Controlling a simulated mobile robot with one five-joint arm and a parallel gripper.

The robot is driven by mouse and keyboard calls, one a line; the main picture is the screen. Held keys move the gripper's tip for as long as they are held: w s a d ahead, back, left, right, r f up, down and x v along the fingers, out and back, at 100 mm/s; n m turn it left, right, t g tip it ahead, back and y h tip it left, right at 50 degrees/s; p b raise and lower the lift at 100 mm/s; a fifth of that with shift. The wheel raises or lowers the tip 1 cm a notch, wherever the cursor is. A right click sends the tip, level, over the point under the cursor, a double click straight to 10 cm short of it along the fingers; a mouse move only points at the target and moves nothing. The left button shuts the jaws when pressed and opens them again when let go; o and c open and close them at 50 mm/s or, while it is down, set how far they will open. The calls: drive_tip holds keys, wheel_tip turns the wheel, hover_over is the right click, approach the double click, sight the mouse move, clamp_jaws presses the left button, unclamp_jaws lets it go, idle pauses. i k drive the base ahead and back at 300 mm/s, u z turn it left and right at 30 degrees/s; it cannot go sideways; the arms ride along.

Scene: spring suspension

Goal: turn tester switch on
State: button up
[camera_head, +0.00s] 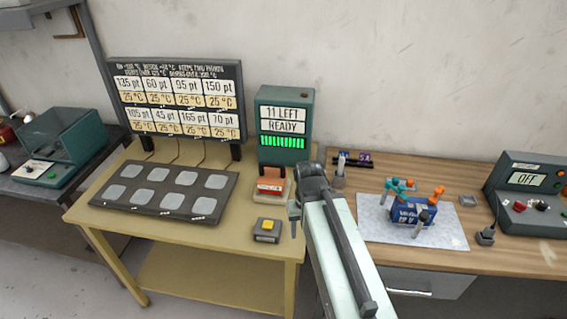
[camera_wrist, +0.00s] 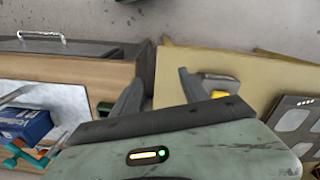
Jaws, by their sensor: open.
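A dark green unit (camera_head: 525,185) with a display reading OFF stands at the right end of the wooden bench. A red control (camera_head: 519,207) and other small controls sit on its sloped front; which one is the switch I cannot tell. It is not seen in the wrist view. My gripper (camera_wrist: 160,88) is open and empty, above the gap between the yellow table and the wooden bench. In the head view my gripper (camera_head: 294,216) is far left of that unit, mostly hidden by my arm.
A yellow-button box (camera_head: 267,230) sits on the yellow table (camera_head: 230,235), close to my gripper. A green unit (camera_head: 284,115) reads 11 LEFT, READY. A blue block (camera_head: 410,217) with orange and teal parts rests on a pale mat (camera_head: 375,232). A dark plug-like piece (camera_head: 486,237) stands before the OFF unit.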

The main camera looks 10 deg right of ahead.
sight(519, 207)
drive_tip(key=u, duration=0.35)
drive_tip(key=k, duration=1.25)
drive_tip(key=z, duration=0.9)
drive_tip(key=i, duration=0.55)
